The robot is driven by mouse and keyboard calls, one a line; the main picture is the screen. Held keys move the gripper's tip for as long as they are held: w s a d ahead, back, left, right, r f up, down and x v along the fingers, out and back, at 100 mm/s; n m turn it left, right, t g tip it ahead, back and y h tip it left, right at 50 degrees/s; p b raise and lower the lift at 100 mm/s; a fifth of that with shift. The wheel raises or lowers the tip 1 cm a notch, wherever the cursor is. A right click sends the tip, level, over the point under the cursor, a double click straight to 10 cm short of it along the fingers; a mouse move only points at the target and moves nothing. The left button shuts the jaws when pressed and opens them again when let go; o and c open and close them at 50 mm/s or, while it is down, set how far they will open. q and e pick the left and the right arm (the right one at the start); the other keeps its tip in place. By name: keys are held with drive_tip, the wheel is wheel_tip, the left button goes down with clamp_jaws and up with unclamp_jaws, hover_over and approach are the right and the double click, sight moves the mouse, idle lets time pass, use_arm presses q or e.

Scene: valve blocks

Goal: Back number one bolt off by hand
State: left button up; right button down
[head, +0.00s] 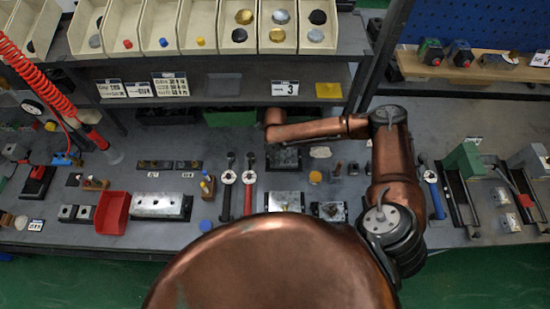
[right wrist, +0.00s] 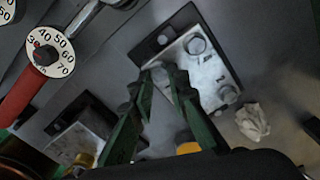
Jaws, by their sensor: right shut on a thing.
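A valve block with a light metal top (right wrist: 205,70) on a dark base lies under my right gripper (right wrist: 163,82); it also shows in the head view (head: 284,159), partly behind my arm. My right gripper's green fingers reach down to its near-left corner. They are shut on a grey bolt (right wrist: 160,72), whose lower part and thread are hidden. Two other round bolt heads show on the top, one at the far end (right wrist: 196,45) and one at the right (right wrist: 228,94). No number is readable on the bolts. My left gripper is not in view.
A red-handled wrench with a numbered dial (right wrist: 50,60) lies left of the block. Crumpled paper (right wrist: 253,120) lies to its right, and a yellow part (right wrist: 189,147) lies nearer. Another block (head: 284,200) stands in front. Shelf bins (head: 240,28) rise behind.

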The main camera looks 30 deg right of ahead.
drive_tip(key=c, duration=1.8)
unclamp_jaws()
drive_tip(key=shift+o, duration=0.2)
wheel_tip(320, 180, up, 12)
